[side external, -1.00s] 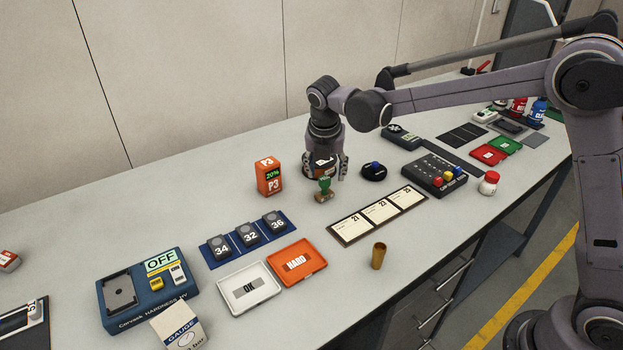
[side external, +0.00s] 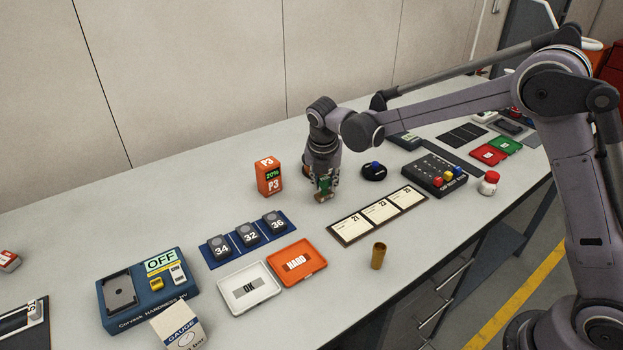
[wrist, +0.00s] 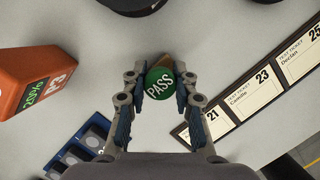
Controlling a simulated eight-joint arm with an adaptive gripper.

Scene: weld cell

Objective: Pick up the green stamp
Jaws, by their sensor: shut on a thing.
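The green stamp (wrist: 159,84) sits between the two fingers of my gripper (wrist: 153,92) in the wrist view, its round green top reading PASS. A brown part of it shows just beyond the top. In the side view the green stamp (side external: 325,184) is upright at bench level, partly covered by my gripper (side external: 324,182). My gripper is shut on the stamp. I cannot tell whether the stamp's base still touches the bench.
An orange P3 box (side external: 268,178) stands left of my gripper. A dark round pad with a blue knob (side external: 374,171) lies to the right. The ticket strip (side external: 352,231), numbered blocks (side external: 248,234), orange HARD tray (side external: 321,257) and brass cup (side external: 378,256) lie nearer the front edge.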

